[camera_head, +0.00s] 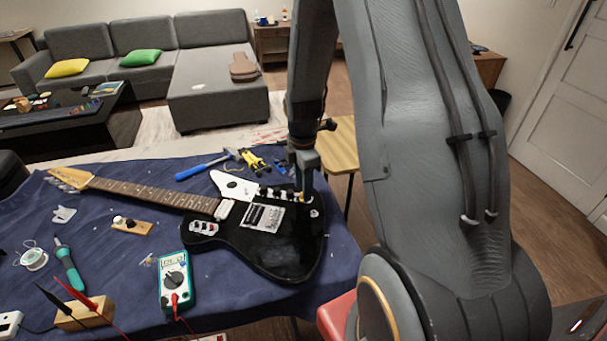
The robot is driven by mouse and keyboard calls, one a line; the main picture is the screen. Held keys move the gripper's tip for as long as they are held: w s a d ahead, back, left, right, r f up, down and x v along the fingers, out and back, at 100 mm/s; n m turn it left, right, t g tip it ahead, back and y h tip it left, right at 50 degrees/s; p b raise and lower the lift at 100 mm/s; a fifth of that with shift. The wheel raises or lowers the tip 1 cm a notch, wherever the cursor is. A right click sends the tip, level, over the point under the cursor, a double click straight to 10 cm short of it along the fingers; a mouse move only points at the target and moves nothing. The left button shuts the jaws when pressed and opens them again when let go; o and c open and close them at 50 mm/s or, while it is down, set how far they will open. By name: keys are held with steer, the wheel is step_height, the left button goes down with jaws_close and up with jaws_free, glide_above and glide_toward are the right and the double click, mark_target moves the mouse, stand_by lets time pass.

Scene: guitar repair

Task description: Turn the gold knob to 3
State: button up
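A black electric guitar (285,255) with a white pickguard (231,185) lies on the blue-covered table, its neck pointing to the left. A row of small dark and pale controls (276,194) runs along the far edge of its body. My gripper (305,196) points down at the right end of this row, at or just above the guitar's surface. The gripper's fingers are small and dark here, and I cannot make out a gap between them. The gold knob is not clearly visible; the fingers may cover it. No number marking is legible.
A teal multimeter (174,283), a soldering iron (69,264) and a wooden block (84,315) are on the near left. A wooden stool (337,148) stands beyond the table.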

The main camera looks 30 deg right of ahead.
steer(key=shift+f, duration=0.85)
steer(key=c, duration=1)
steer(key=shift+o, duration=1.2)
